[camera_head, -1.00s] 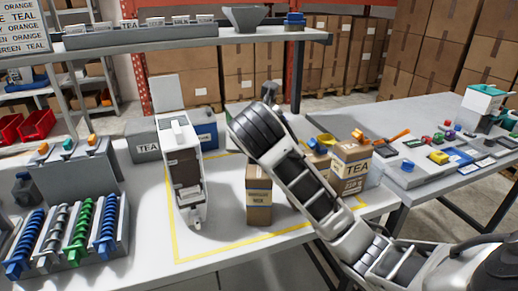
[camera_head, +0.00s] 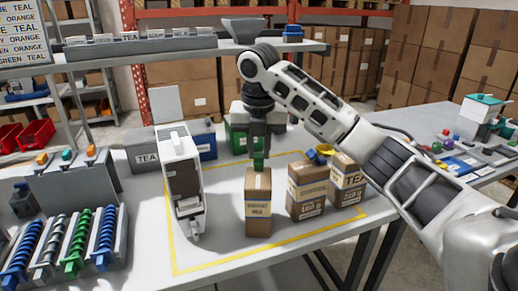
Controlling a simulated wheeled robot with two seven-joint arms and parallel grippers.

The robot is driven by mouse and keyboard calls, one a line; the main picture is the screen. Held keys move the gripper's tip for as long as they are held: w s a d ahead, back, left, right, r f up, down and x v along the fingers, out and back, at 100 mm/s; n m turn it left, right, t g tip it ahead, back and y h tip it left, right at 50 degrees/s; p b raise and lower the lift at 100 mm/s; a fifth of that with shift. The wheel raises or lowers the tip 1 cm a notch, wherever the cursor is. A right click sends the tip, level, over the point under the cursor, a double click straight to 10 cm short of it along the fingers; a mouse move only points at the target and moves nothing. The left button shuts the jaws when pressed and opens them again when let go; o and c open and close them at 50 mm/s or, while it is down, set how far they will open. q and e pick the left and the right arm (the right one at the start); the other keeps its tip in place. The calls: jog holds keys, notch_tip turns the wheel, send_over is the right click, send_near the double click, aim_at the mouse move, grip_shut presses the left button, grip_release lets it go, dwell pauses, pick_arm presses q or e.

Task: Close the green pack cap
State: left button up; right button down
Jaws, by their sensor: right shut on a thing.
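My right gripper (camera_head: 259,148) points down over a tall brown carton (camera_head: 258,222) with a pale label ending in MILK. It is shut on a small green piece (camera_head: 259,162), which looks like the green cap, at the top of that carton. The green piece appears to meet the carton's top; I cannot tell whether it is seated. The carton stands upright inside the yellow outline on the table. My left gripper is not in view.
A white dispenser (camera_head: 180,180) stands to the left. Grey, blue and green bins (camera_head: 237,140) are behind. Coloured spirals (camera_head: 62,240) sit at far left. The front table is clear.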

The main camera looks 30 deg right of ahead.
jog(key=shift+w+d+f+g+y, duration=0.2)
jog(key=shift+g+y, duration=0.25)
jog(key=shift+g, duration=0.2)
jog(key=shift+w+d+f+g+y, duration=0.1)
jog(key=shift+w+g+y, duration=0.05)
jog(key=shift+g+y, duration=0.4)
jog(key=c, duration=1.2)
grip_release()
jog(key=shift+c, duration=0.2)
notch_tip(320, 180, up, 16)
jog(key=w+d, duration=0.1)
jog(key=shift+w+f, duration=0.15)
jog(key=shift+w, duration=0.25)
